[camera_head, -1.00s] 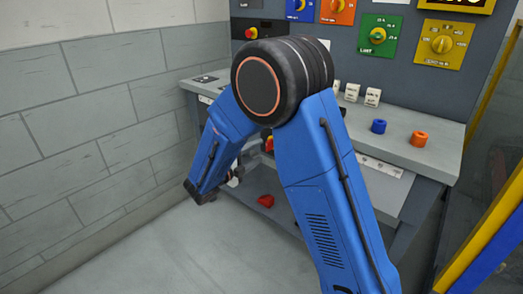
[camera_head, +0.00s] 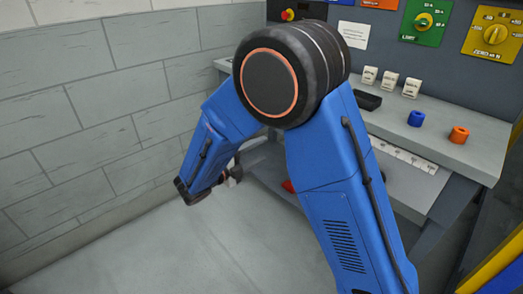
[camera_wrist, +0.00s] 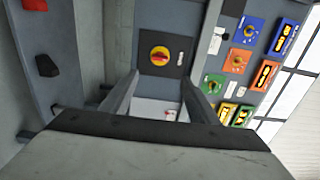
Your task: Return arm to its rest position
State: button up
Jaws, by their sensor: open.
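My blue arm fills the middle of the head view, folded at a large black joint. My gripper is mostly hidden behind the arm in the head view. In the wrist view my gripper (camera_wrist: 159,74) shows two grey fingers spread apart, with nothing between them. Beyond the fingertips is a dark panel with a red and yellow rotary switch (camera_wrist: 160,56). The fingers appear apart from it, though the distance is hard to tell.
A block wall (camera_head: 90,110) is at left; floor (camera_head: 150,250) in front looks clear.

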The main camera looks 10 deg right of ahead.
jog(key=s+d+r+m+g+y, duration=0.2)
jog(key=s+d+m+g, duration=0.4)
jog(key=d+m, duration=0.4)
jog(key=s+d+r+m+g+y, duration=0.25)
jog(key=s+d+m, duration=0.55)
jog(key=d, duration=0.4)
jog(key=s+m+t+y, duration=0.2)
jog(key=s+m+y, duration=0.8)
jog(key=s+m, duration=0.9)
jog(key=m, duration=0.6)
jog(key=shift+r+t, duration=0.35)
jog(key=shift+r, duration=0.05)
